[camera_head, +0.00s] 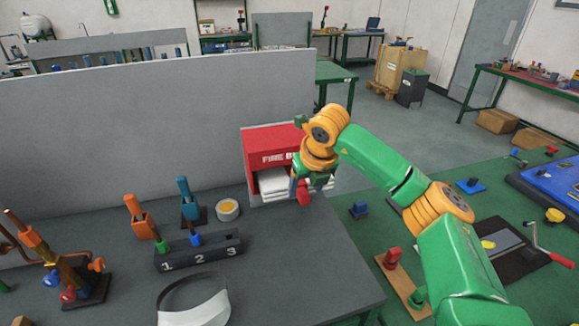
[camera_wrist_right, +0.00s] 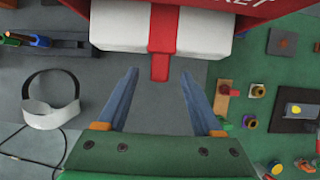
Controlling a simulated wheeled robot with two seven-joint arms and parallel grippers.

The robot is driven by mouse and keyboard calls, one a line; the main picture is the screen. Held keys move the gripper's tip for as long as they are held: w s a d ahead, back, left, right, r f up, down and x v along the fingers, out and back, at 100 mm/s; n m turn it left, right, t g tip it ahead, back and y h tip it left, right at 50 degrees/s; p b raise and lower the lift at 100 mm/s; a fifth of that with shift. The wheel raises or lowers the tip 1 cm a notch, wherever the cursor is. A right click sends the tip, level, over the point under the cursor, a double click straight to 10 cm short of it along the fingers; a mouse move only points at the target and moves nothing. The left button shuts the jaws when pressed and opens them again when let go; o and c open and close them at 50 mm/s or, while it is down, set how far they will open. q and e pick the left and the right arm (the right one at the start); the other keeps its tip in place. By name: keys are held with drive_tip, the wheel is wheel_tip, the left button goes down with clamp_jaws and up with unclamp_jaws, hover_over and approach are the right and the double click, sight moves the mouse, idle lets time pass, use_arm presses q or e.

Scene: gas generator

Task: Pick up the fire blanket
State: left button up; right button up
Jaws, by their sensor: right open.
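The fire blanket (camera_head: 272,184) is a white folded bundle in an open-fronted red box (camera_head: 262,140) fixed at the grey panel. In the right wrist view the white blanket (camera_wrist_right: 205,30) has a red strap (camera_wrist_right: 160,45) hanging down over its front edge. My right gripper (camera_head: 308,183) is in front of the box and partly covers the blanket in the head view. In the wrist view its two blue fingers (camera_wrist_right: 160,75) are open, apart on either side of the strap's lower end, with nothing gripped. My left gripper is not in view.
A black numbered rack (camera_head: 200,250), orange and blue tools, a tape roll (camera_head: 228,209) and a white-visored face shield (camera_head: 195,310) stand on the dark table left of the box. A green mat with a red-handled crank (camera_head: 540,240) lies to the right.

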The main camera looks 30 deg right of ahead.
sight(303, 191)
drive_tip(key=x, duration=0.2)
drive_tip(key=shift+w+d+f, duration=0.2)
drive_tip(key=shift+w+f, duration=0.15)
drive_tip(key=shift+w, duration=0.15)
drive_tip(key=shift+a, duration=0.1)
drive_tip(key=c, duration=0.3)
drive_tip(key=shift+s, duration=0.25)
clamp_jaws()
drive_tip(key=shift+w, duration=0.15)
